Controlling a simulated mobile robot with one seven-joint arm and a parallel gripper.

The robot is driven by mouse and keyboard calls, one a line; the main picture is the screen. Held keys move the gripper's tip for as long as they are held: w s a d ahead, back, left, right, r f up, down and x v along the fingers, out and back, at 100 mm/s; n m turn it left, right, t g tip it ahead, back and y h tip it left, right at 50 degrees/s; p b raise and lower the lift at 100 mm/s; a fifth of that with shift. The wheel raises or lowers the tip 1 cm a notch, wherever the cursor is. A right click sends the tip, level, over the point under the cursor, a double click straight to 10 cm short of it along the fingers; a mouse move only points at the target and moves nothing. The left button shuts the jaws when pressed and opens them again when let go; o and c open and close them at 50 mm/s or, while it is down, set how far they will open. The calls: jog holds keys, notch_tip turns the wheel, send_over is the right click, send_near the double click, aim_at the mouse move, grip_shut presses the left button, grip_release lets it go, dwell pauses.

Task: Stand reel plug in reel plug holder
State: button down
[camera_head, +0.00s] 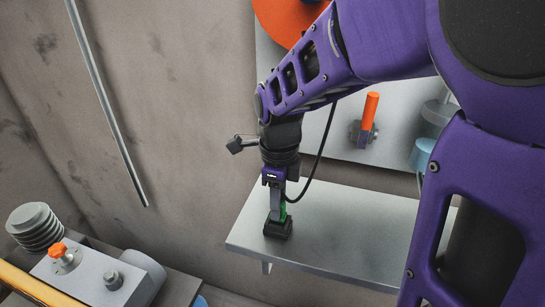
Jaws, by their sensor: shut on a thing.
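My gripper (278,210) points down over the left part of a grey metal shelf. It is shut on a small green piece (283,214), which I take to be the reel plug; the fingers hide much of it. Directly below is a small black block (278,230) on the shelf, which looks like the reel plug holder. The green piece meets the top of the black block in the picture. I cannot tell whether it is seated in the block or just above it.
The shelf (340,235) is otherwise bare where visible. Behind it, a grey panel carries an orange handle (370,110) and an orange disc (285,15). A machine with an orange knob (57,250) stands lower left. My purple arm covers the right side.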

jog(key=shift+f, duration=0.2)
jog(key=c, duration=0.5)
grip_release()
jog(key=shift+r, duration=0.1)
jog(key=shift+r+p, duration=2.7)
jog(key=shift+r, duration=0.65)
jog(key=shift+r+p, duration=0.3)
jog(key=shift+r, duration=0.8)
